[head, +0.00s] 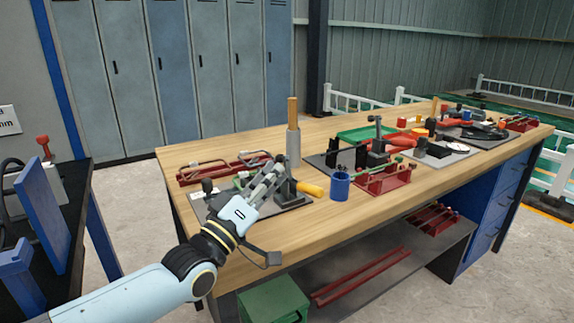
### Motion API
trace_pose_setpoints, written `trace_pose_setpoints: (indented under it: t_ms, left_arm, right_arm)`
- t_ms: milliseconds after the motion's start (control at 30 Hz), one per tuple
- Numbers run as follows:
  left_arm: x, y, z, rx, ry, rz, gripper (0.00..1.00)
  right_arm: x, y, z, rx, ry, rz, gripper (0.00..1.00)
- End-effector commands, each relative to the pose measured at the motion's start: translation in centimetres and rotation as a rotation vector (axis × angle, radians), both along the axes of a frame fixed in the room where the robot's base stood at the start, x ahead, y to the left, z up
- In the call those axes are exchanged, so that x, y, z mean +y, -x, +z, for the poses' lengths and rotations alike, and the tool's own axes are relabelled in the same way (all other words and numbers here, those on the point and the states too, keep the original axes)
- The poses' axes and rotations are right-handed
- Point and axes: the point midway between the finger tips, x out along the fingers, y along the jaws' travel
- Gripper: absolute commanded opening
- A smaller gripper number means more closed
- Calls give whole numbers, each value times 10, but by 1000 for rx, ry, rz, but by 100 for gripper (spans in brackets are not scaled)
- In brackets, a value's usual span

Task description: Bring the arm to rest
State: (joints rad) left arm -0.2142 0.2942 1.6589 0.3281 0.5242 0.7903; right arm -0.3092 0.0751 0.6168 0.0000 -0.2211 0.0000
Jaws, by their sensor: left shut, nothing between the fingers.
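My left arm comes in from the lower left of the head view and reaches over the near left part of the wooden workbench (330,217). My left gripper (277,166) is shut with nothing between its fingers. It is in front of a dark mat (290,206) and partly hides the things on it. A tool with a yellow handle (311,189) lies just right of the gripper. I cannot tell whether the fingers touch anything behind them. My right gripper is not in view.
A blue cup (340,187), a grey holder with a wooden stick (293,145) and red racks (384,181) stand near the gripper. A dark table with blue parts (42,215) is at the left. A green box (273,300) sits below. The bench's front edge strip is clear.

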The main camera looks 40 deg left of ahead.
Motion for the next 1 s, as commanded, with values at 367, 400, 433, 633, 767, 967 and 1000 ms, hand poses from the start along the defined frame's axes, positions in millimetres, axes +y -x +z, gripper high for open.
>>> trace_pose_setpoints:
  t_ms: [367,400,433,633,767,967,1000]
  left_arm:
    - [10,43,-25,-1,0,0,0]
    - [10,44,-25,-1,0,0,0]
    - [11,44,-25,-2,0,-1,0]
    - [9,43,-26,9,-6,-1,0]
    - [-8,39,-38,122,-66,-10,0]
    - [-53,49,-80,505,-312,-56,0]
    - [-60,56,-89,583,-368,-68,0]
  right_arm:
    - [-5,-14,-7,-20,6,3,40]
    - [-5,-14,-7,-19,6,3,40]
    - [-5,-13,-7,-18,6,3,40]
    - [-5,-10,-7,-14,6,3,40]
    - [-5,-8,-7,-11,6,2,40]
    - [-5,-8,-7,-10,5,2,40]
    - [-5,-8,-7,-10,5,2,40]
